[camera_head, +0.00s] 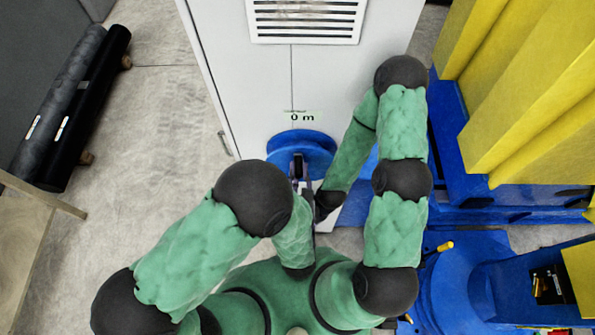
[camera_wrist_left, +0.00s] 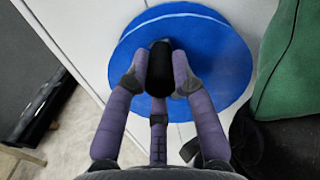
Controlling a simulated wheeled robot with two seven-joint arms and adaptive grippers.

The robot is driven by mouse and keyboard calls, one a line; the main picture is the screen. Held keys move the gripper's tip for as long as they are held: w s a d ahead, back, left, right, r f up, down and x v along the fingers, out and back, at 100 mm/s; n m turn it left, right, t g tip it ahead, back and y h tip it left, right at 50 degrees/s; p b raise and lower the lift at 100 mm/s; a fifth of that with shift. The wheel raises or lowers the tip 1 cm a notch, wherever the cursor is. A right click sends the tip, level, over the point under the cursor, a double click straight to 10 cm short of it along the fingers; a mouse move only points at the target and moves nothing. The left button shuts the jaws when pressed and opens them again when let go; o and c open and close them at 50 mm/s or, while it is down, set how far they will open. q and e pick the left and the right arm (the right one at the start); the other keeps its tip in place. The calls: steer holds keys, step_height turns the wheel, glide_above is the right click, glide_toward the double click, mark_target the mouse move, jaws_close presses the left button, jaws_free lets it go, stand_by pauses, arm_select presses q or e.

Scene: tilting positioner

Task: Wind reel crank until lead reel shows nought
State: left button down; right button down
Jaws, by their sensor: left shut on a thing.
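The lead reel (camera_head: 318,142) is a blue disc on the front of the light grey cabinet. A white label (camera_head: 301,117) above it reads "0 m". The crank's black handle (camera_wrist_left: 160,60) stands out in front of the blue disc (camera_wrist_left: 225,45) in the left wrist view. My left gripper (camera_head: 298,168) reaches in front of the reel, and its purple fingers (camera_wrist_left: 162,78) are shut around the handle. The crank's arm is hidden behind the handle and fingers. My right arm ends in a dark wrist beside my left forearm; its fingers cannot be made out.
The cabinet (camera_head: 245,85) has a vent grille (camera_head: 305,20) at the top. Dark rolls (camera_head: 70,105) lie at the left above a wooden bench (camera_head: 30,225). Blue and yellow machinery (camera_head: 525,90) stands close on the right. Bare floor lies left of the cabinet.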

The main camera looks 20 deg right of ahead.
arm_select(q)
steer(key=c, duration=1)
jaws_free()
steer(key=shift+d, duration=0.1)
steer(key=shift+o, duration=0.5)
steer(key=r, duration=0.4)
steer(key=shift+w+d+r, duration=0.25)
steer(key=shift+w+r, duration=0.15)
steer(key=shift+s+a+r, duration=0.15)
steer(key=shift+s+r, duration=0.1)
steer(key=shift+r, duration=0.25)
steer(key=shift+s+a+r, duration=0.15)
steer(key=shift+s+r, duration=0.05)
steer(key=shift+r, duration=0.25)
steer(key=shift+c, duration=0.6)
steer(key=shift+s+a+r, duration=0.1)
steer(key=shift+s+r, duration=0.05)
steer(key=shift+r, duration=0.1)
steer(key=shift+w+d+r, duration=0.25)
steer(key=shift+w+r, duration=0.05)
steer(key=shift+r, duration=0.35)
steer(key=shift+s+a+r, duration=0.15)
steer(key=shift+r, duration=0.55)
